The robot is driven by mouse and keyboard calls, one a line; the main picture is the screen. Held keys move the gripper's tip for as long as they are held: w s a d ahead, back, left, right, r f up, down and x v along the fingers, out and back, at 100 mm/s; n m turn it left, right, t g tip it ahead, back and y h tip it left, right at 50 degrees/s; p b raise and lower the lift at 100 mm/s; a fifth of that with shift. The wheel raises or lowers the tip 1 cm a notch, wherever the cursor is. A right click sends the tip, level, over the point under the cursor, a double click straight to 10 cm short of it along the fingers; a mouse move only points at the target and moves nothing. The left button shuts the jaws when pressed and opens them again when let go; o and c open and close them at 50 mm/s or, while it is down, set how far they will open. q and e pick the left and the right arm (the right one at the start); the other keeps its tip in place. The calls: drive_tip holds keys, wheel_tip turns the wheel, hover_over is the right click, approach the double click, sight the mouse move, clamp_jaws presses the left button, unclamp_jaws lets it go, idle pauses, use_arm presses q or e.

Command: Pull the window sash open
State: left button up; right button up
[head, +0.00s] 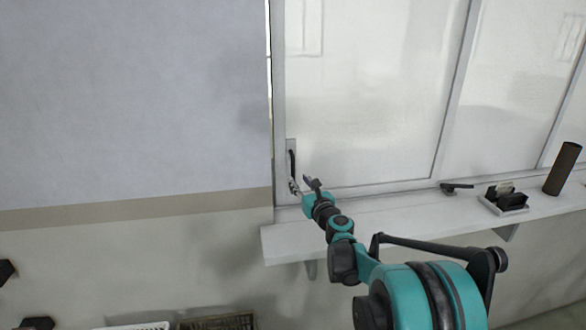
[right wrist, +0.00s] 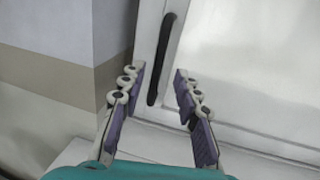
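The window sash is a pale frame (head: 361,187) around frosted glass, at the upper right in the head view. A dark upright handle (head: 291,165) sits on its left stile, low down; it is also in the right wrist view (right wrist: 165,45). My right gripper (head: 307,184) is just right of the handle's lower end in the head view. In the right wrist view its fingers (right wrist: 158,82) are spread, with the handle's lower part showing between them. I cannot tell whether they touch it. Nothing is visibly gripped. My left gripper is not in view.
A white sill (head: 400,221) runs below the window. On it are a small black latch-like piece (head: 456,187), a tray (head: 517,209) with dark items, and a brown cylinder (head: 563,168). A basket (head: 218,322) is at the bottom edge. Bare wall lies left of the window.

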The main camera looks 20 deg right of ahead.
sight(293, 173)
drive_tip(key=w, duration=0.6)
drive_tip(key=shift+w+d+p, duration=0.1)
drive_tip(key=shift+p, duration=0.2)
clamp_jaws()
